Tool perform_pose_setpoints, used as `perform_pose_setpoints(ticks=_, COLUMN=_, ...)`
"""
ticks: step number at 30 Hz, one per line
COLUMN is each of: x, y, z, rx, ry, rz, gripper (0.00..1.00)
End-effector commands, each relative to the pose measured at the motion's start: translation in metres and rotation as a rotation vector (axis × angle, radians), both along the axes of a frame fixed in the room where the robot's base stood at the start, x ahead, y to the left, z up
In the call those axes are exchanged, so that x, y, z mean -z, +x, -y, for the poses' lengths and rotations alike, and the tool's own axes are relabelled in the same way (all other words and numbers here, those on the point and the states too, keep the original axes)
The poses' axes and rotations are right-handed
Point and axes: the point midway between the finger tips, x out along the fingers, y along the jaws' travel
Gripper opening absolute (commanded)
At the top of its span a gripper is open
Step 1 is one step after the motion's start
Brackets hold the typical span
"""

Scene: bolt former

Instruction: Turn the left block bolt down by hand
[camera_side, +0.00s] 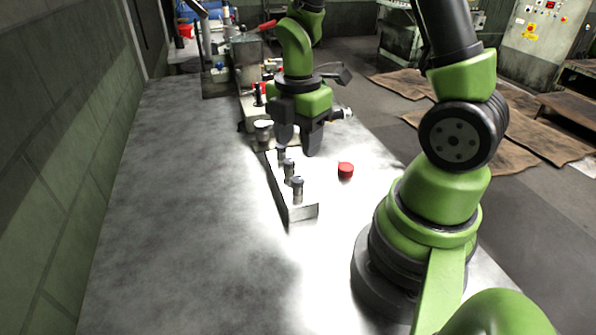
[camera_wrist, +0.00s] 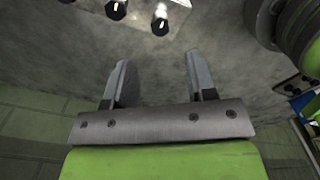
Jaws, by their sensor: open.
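A pale metal block (camera_side: 301,212) lies on the bench in the side view, with several dark-headed bolts standing in a row along its top. The near bolt (camera_side: 297,188) and the middle bolt (camera_side: 289,170) show clearly; the far bolt (camera_side: 282,156) is close to my gripper's left finger. My gripper (camera_side: 297,149) points down at the block's far end, its fingers apart with nothing seen between them. In the wrist view, my gripper (camera_wrist: 156,60) is open and empty. Bolt heads (camera_wrist: 160,19) and (camera_wrist: 116,9) show beyond the fingertips, cut off near the top edge.
A red round piece (camera_side: 345,170) sits on the bench right of the block. Machine parts (camera_side: 250,70) stand behind my gripper, with a metal cylinder (camera_side: 263,133) left of the block's far end. The grey bench (camera_side: 180,200) is clear to the left; a wall runs beside it.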

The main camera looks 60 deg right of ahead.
Motion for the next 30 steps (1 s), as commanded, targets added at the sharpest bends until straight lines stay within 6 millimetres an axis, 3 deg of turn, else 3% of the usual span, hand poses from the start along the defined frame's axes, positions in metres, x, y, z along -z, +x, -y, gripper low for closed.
perform_pose_setpoints(ticks=6, x=0.04, y=-0.001, z=-0.001, rx=0.001, ry=0.003, rz=-0.008, gripper=0.51)
perform_pose_setpoints(ticks=12, x=0.065, y=-0.001, z=0.0, rx=0.002, ry=0.002, rz=-0.004, gripper=0.51)
perform_pose_setpoints(ticks=26, x=0.076, y=0.0, z=0.0, rx=0.002, ry=0.0, rz=0.001, gripper=0.51)
perform_pose_setpoints(ticks=30, x=0.076, y=0.0, z=0.0, rx=0.002, ry=0.0, rz=0.001, gripper=0.23)
